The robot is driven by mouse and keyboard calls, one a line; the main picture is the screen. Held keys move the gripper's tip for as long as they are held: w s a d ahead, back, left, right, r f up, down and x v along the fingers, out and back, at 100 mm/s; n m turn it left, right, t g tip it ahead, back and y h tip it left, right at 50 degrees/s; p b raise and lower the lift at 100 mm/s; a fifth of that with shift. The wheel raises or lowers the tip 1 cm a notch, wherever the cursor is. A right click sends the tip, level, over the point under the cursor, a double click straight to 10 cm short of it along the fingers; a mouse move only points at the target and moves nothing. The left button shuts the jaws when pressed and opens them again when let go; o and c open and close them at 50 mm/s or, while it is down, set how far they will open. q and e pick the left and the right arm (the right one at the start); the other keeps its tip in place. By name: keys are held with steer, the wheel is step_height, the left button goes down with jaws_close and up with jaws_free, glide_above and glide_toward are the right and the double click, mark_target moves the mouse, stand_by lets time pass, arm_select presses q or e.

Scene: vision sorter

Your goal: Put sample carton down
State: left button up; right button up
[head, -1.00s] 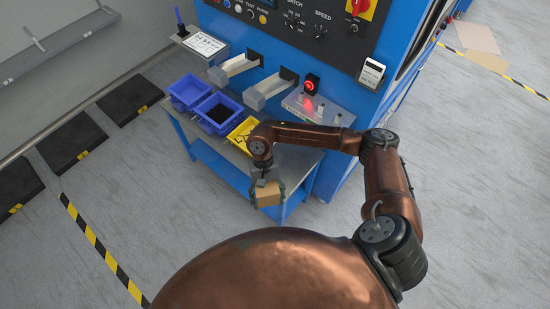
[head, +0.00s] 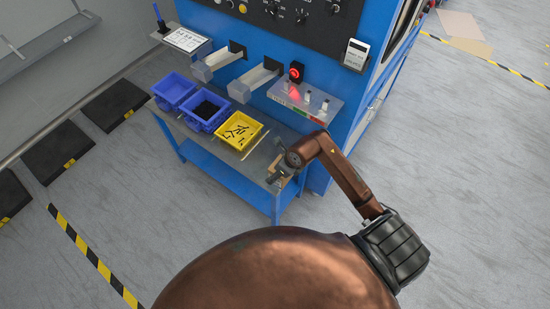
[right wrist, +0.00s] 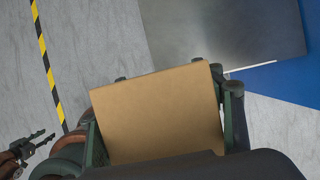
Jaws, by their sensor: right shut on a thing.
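The sample carton (right wrist: 160,112) is a plain tan box that fills the middle of the right wrist view. My right gripper (right wrist: 165,108) is shut on it, with a dark green finger at each side. In the head view the right gripper (head: 279,174) is at the right end of the blue work table (head: 262,166), and only a small tan part of the carton (head: 275,163) shows. I cannot tell whether the carton touches the tabletop. My left gripper (right wrist: 40,142) shows at the left edge of the right wrist view, its dark fingers apart and empty.
Two blue bins (head: 174,88) (head: 226,118) and a yellow bin (head: 252,124) with dark pieces stand left of the right gripper. Grey chutes (head: 256,80) and a panel with a red-lit button (head: 295,72) are behind.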

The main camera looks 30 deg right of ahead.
steer(key=w+d+f, duration=0.4)
steer(key=w, duration=0.4)
steer(key=b, duration=0.2)
glide_above(271, 161)
steer(key=s, duration=0.2)
step_height(271, 161, down, 5)
steer(key=shift+w+d+f, duration=0.1)
steer(key=shift+w, duration=0.05)
steer(key=shift+w+f, duration=0.2)
steer(key=shift+f, duration=0.05)
step_height(271, 161, down, 2)
steer(key=shift+f, duration=0.2)
arm_select(q)
steer(key=shift+s+a+f, duration=0.1)
steer(key=shift+s+f, duration=0.65)
steer(key=shift+f, duration=0.25)
arm_select(e)
steer(key=shift+d+f, duration=0.1)
steer(key=shift+f, duration=0.25)
steer(key=shift+f, duration=0.1)
steer(key=o, duration=1.6)
